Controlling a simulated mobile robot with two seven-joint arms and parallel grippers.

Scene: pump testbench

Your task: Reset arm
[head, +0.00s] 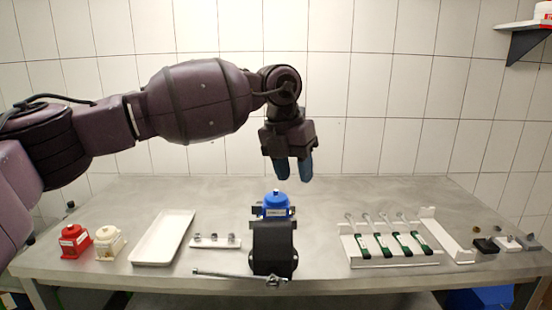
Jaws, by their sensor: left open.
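My left arm comes in from the left and reaches across the upper middle of the view. My left gripper (293,172) points down with its two blue-tipped fingers apart and nothing between them. It hangs above and slightly right of a blue-topped pump part (276,203), with a gap between them. That part sits on a dark stand (273,249) at the middle of the bench. My right gripper does not show.
On the metal bench (215,188) at left are a red container (74,241), a cream container (109,243) and a white tray (163,238). A small fittings rack (215,241) is beside the tray. Green-handled tools (382,246) lie in a rack at right. A wrench (238,276) lies in front.

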